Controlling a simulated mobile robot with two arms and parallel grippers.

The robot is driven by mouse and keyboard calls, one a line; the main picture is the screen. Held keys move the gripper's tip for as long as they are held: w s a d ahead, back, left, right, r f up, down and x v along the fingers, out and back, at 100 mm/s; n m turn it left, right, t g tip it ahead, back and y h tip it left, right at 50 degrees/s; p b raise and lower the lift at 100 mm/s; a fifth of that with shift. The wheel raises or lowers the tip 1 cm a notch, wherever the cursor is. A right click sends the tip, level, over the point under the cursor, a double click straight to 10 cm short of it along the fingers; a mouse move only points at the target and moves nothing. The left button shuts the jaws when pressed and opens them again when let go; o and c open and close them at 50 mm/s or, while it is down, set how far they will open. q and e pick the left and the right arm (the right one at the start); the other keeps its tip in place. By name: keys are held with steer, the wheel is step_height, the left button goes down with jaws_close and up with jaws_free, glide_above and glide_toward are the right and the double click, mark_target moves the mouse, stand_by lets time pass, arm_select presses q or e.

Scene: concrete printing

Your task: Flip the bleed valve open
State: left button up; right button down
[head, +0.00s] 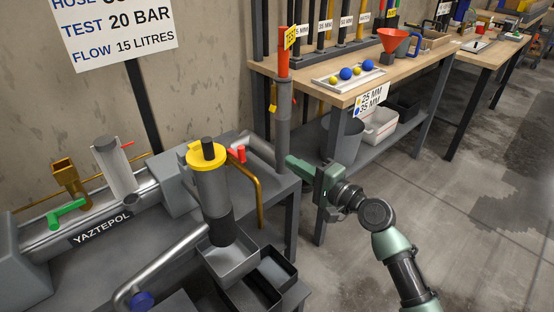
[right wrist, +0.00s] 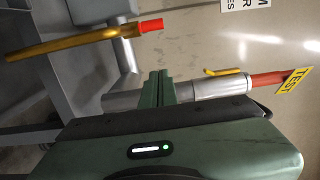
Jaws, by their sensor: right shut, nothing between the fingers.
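A small red valve handle (head: 238,154) sits at the top of a bent brass pipe (head: 248,176) on the grey machine. In the right wrist view the red handle (right wrist: 150,26) and the brass pipe (right wrist: 75,43) lie across the upper left. No label marks which part is the bleed valve. A yellow lever (head: 273,98) is on the upright grey pipe with a red top; it also shows in the right wrist view (right wrist: 222,71). My right gripper (head: 289,161) is shut and empty, beside that pipe and right of the red handle. My left gripper is not in view.
The machine carries a yellow-capped cylinder (head: 200,155) and a green lever (head: 66,213). Grey trays (head: 240,267) lie in front of it. A wooden bench (head: 322,97) with a tray of balls and a red funnel (head: 393,42) stands behind. The concrete floor (head: 470,200) to the right is clear.

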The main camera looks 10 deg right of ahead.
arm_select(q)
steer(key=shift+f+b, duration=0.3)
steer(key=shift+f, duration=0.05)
arm_select(e)
steer(key=w+a, duration=0.5)
steer(key=a, duration=0.4)
steer(key=shift+w+a, duration=0.15)
